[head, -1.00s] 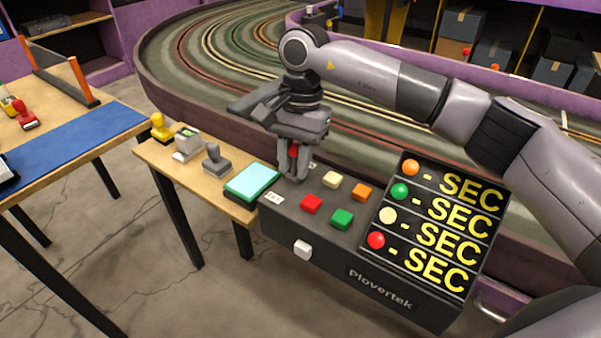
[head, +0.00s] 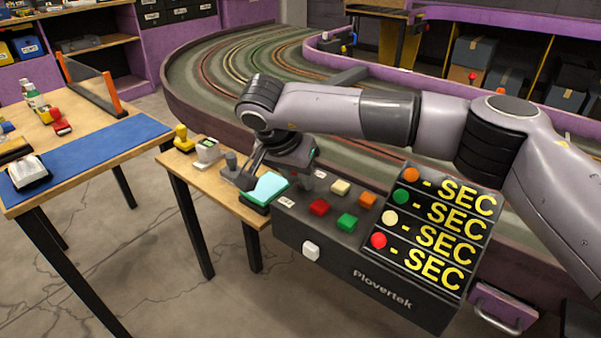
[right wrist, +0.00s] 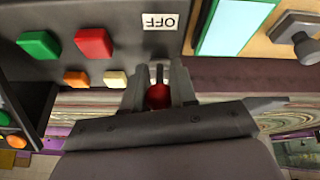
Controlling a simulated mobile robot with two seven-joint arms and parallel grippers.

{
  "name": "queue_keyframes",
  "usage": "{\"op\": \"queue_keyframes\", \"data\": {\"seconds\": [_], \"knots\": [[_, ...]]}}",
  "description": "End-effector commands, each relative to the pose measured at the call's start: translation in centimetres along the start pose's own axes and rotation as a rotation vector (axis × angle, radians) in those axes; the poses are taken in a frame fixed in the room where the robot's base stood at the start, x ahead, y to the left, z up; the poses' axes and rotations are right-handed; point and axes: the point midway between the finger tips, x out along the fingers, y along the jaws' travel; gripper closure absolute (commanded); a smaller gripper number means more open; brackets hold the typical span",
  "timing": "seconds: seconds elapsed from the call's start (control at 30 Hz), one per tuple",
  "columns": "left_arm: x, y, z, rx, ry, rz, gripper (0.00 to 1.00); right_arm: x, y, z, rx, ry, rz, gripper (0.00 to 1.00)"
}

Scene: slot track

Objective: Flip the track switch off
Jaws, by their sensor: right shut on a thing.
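The track switch is on the dark Plovertek control box (head: 330,250). In the right wrist view its red knob (right wrist: 158,97) sits between the fingers of my right gripper (right wrist: 157,88), which is shut on it. A thin metal stem runs from the knob toward the panel, on the side of a white OFF label (right wrist: 160,21). In the head view my right gripper (head: 305,180) is tilted low over the box's back left corner. My own wrist hides most of the fingers and the switch there. My left gripper is not in view.
Red (head: 319,207), green (head: 347,222), cream (head: 340,187) and orange (head: 367,200) buttons lie right of the gripper. The slot track (head: 225,85) curves behind.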

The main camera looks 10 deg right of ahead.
Motion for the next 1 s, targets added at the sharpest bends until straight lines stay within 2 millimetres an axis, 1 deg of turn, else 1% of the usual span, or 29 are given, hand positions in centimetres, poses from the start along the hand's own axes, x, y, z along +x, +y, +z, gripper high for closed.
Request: {"op": "queue_keyframes", "data": {"seconds": [0.2,0.63,0.67,0.7,1.0], "knots": [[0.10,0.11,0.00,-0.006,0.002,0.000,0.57,0.26,0.04,0.31,-0.003,0.040,0.013,1.00],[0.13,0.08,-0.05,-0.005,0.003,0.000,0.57,0.30,0.05,0.33,-0.002,0.047,0.015,1.00],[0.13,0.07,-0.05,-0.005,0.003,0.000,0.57,0.30,0.05,0.33,-0.002,0.047,0.015,0.64],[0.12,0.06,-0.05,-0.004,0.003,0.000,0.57,0.30,0.05,0.32,-0.002,0.047,0.015,0.51],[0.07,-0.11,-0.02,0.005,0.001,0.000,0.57,0.00,-0.01,0.20,0.000,0.048,0.011,0.50]]}}
